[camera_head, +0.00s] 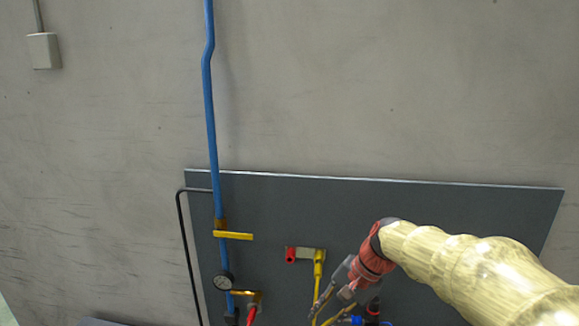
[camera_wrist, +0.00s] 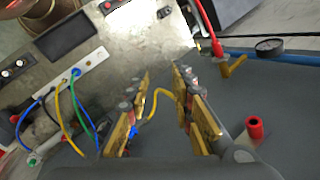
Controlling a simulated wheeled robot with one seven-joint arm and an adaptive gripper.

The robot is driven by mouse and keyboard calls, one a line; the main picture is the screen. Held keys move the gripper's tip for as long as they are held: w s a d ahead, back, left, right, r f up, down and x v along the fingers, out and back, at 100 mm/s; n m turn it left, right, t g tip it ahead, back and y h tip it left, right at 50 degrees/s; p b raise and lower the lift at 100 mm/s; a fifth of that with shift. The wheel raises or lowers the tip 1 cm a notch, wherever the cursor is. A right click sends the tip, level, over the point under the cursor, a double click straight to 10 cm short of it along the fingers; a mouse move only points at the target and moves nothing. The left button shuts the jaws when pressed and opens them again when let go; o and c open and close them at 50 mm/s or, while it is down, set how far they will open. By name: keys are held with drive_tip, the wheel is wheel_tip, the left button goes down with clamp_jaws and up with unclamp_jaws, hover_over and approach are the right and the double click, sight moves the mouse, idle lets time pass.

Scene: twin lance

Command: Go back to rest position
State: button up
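My gripper (camera_head: 333,296) hangs at the end of my pale yellow-sleeved arm in the lower right of the head view, in front of the dark grey panel (camera_head: 290,210). It points down and to the left. In the wrist view my gripper (camera_wrist: 162,78) shows two fingers with gold pads standing apart. Nothing is held between them; a yellow cable (camera_wrist: 165,98) shows beyond the gap. The fingertips are close to the yellow cable and a blue fitting in the head view, but I cannot tell whether they touch anything.
A blue pipe (camera_head: 211,120) with a yellow lever (camera_head: 233,236) and a gauge (camera_head: 223,281) runs down the panel's left side. A red-ended fitting (camera_head: 291,255) sits left of my gripper. Cables plug into a white strip (camera_wrist: 63,82).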

drive_tip(key=s+d+f+n+t+h+b, duration=0.2)
drive_tip(key=s+d+f+b, duration=0.3)
drive_tip(key=s+f+b, duration=0.6)
drive_tip(key=s+d+f+n+t+h+b, duration=0.2)
drive_tip(key=s+d+f+n+b, duration=0.3)
drive_tip(key=s+f+b, duration=0.6)
drive_tip(key=s+h+b, duration=0.1)
drive_tip(key=b, duration=0.1)
drive_tip(key=shift+s+b, duration=0.25)
drive_tip(key=shift+b, duration=0.05)
